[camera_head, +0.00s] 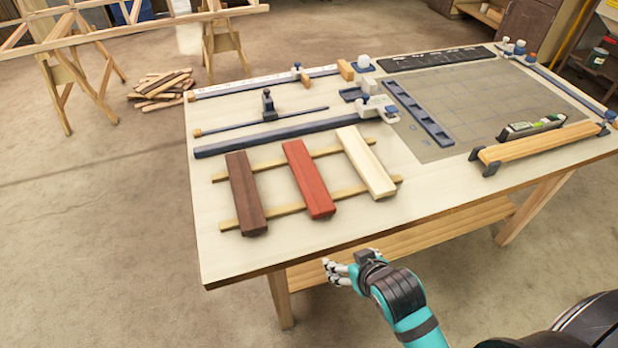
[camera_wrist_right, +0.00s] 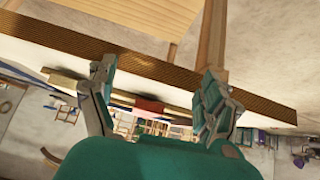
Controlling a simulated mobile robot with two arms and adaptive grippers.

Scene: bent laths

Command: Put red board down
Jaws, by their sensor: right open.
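The red board (camera_head: 308,180) lies in the middle of three boards on the workbench, across two thin wooden strips (camera_head: 288,206). A dark brown board (camera_head: 245,194) lies to its left and a cream board (camera_head: 365,162) to its right, both apart from it. My right gripper (camera_head: 335,272) is off the bench's front edge, below and to the right of the red board, empty. In the right wrist view my right gripper (camera_wrist_right: 155,95) has its fingers spread, with a small red end (camera_wrist_right: 150,104) of a board showing between them in the distance. My left gripper is not in view.
The workbench (camera_head: 300,236) has a bare strip along its front edge. Dark blue bars (camera_head: 280,137) and clamps lie behind the boards. A grey gridded mat (camera_head: 480,105) and a long wooden piece in holders (camera_head: 540,143) are at right. A lower shelf (camera_head: 420,237) spans beneath.

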